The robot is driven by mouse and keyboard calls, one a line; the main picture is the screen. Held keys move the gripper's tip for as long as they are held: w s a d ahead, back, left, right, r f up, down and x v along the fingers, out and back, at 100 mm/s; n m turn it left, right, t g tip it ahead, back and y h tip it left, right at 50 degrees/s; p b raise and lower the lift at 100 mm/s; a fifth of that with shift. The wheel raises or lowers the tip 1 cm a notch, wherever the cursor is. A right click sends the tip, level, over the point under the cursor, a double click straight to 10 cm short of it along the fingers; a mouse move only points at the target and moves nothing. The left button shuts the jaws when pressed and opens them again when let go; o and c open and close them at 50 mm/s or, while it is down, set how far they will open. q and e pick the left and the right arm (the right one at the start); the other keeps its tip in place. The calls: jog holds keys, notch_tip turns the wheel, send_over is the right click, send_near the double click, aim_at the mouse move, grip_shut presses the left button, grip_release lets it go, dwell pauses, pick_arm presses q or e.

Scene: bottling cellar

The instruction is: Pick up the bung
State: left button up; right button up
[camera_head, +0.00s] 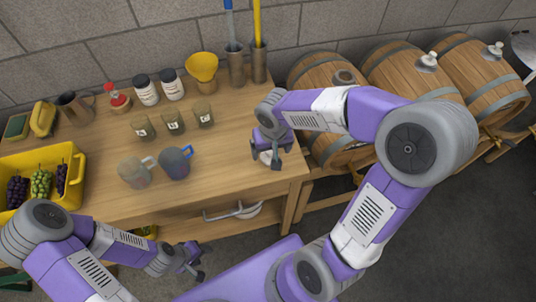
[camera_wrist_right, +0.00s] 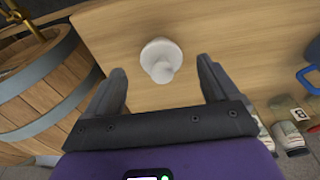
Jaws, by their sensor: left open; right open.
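A white bung (camera_wrist_right: 161,60) stands on the wooden table near its right end. In the right wrist view it shows ahead, between the two fingers of my right gripper, with a gap on each side. In the head view the bung (camera_head: 266,157) is partly hidden by my right gripper (camera_head: 267,150), which is open and points down over it. The fingers are not closed on it. My left gripper (camera_head: 188,262) is open and empty, in front of the table and away from the bung.
Barrels (camera_head: 405,70) stand right of the table; two have white stoppers, the nearest an open bunghole (camera_head: 344,77). Mugs (camera_head: 175,163), small jars (camera_head: 173,121), white-labelled bottles, a yellow funnel (camera_head: 203,68) and a yellow grape crate (camera_head: 75,190) are on the table.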

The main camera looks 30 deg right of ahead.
aim_at(269, 154)
jog(key=f+b, duration=0.1)
jog(key=f, duration=0.1)
jog(key=w+f+b, duration=0.1)
jog(key=f, duration=0.2)
jog(key=shift+w+d, duration=0.1)
jog(key=shift+d, duration=0.05)
jog(key=shift+r, duration=0.1)
jog(key=c, duration=1.2)
